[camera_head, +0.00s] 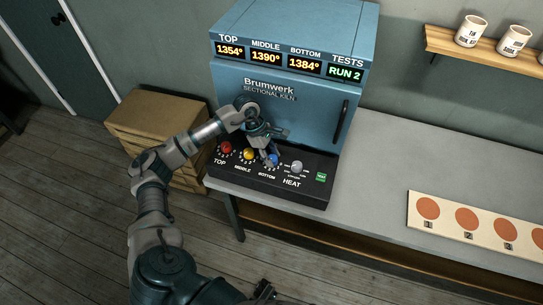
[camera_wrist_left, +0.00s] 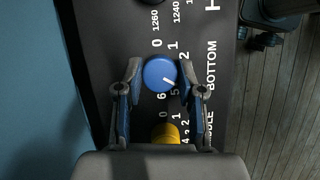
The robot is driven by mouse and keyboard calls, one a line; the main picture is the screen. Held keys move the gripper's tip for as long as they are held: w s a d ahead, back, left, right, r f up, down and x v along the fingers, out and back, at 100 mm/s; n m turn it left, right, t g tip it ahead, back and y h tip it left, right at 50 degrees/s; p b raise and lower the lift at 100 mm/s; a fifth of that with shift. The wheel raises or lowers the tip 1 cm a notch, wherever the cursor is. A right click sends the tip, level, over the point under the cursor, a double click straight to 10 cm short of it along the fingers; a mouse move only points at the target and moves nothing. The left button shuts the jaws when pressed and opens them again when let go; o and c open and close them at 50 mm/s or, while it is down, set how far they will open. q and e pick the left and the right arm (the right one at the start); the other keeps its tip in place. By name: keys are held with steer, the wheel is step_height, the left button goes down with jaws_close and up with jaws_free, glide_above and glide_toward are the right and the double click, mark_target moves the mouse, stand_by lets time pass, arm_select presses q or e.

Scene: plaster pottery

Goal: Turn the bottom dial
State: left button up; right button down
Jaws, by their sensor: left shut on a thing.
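The bottom dial is the blue knob (camera_head: 273,160) on the kiln's black control panel, above the word BOTTOM. It also shows in the left wrist view (camera_wrist_left: 159,73), with a white mark on its lower right part. My left gripper (camera_head: 268,156) is at this dial, with one finger on each side and shut on it. In the left wrist view the fingers (camera_wrist_left: 158,78) flank the dial and cover some scale numbers. The bottom display (camera_head: 304,66) reads 1384°. A dark part at the lower edge may be my right gripper (camera_head: 264,291); its jaws are unclear.
The red top dial (camera_head: 226,148) and yellow middle dial (camera_head: 249,154) sit left of the blue dial. The grey heat knob (camera_head: 296,167) and green button (camera_head: 321,177) are to its right. A board with orange discs (camera_head: 417,222) lies on the bench at right.

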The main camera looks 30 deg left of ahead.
arm_select(q)
steer(key=shift+a, duration=0.1)
steer(key=o, duration=1)
steer(key=shift+o, duration=0.7)
steer(key=shift+w+f, duration=0.1)
steer(key=v, duration=1.2)
steer(key=shift+f, duration=0.1)
